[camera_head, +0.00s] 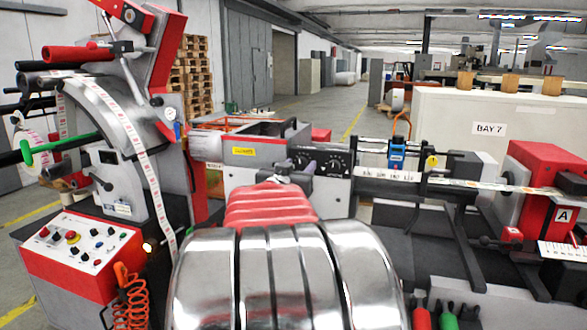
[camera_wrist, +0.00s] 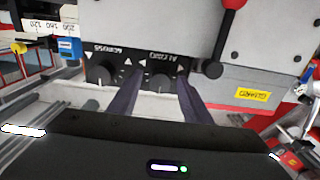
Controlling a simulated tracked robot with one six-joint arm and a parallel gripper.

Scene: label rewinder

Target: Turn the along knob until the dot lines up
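The along knob (camera_wrist: 161,82) is a round black knob with a light pointer mark on a black panel, seen upside down in the wrist view. The across knob (camera_wrist: 102,74) sits to its left there. My gripper (camera_wrist: 158,74) is open, with one dark finger on each side of the along knob. I cannot tell whether the fingers touch it. Small white triangles mark the panel around the knobs; I cannot make out a dot. In the head view my arm and gripper (camera_head: 287,170) are in front of the black knob panel (camera_head: 322,161), partly hiding the along knob.
A red-tipped lever (camera_wrist: 224,45) with a black ball hangs near the right finger in the wrist view. A yellow GUARD label (camera_wrist: 253,95) is on the housing. A blue device (camera_head: 397,154) stands on the label rail. A red control box (camera_head: 82,254) stands left.

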